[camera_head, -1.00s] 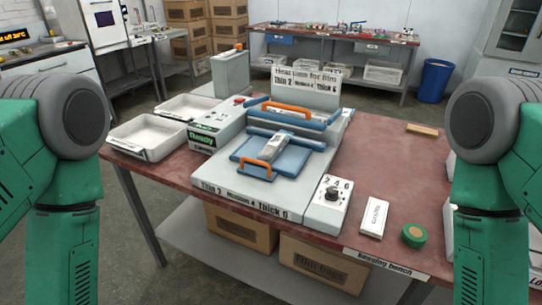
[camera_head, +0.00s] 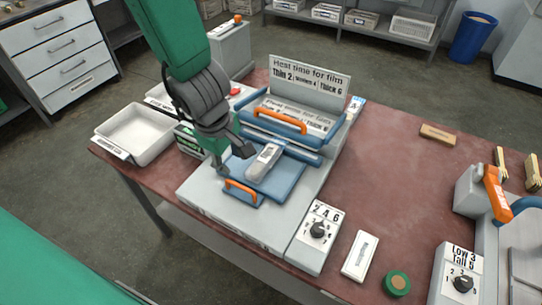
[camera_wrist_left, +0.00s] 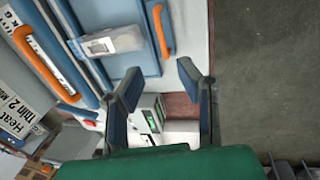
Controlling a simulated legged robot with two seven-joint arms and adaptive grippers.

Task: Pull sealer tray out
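The blue sealer tray (camera_head: 280,184) sticks out at the front of the grey sealer (camera_head: 215,195), with a pale labelled packet (camera_head: 263,162) lying on it. Its orange handle (camera_head: 241,192) is at the tray's front edge. The tray (camera_wrist_left: 128,22) and its handle (camera_wrist_left: 160,30) also show in the left wrist view. My left gripper (camera_head: 232,160) is above the tray's left side, near the handle but apart from it. In the left wrist view its fingers (camera_wrist_left: 158,82) are spread with nothing between them. My right gripper is not in view.
The sealer's blue lid frame has a second orange handle (camera_head: 280,120). A heat-time sign (camera_head: 310,85) stands behind. A white bin (camera_head: 135,132) is at left. A dial box (camera_head: 316,235), a white card (camera_head: 360,255) and a green roll (camera_head: 397,283) are at front right.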

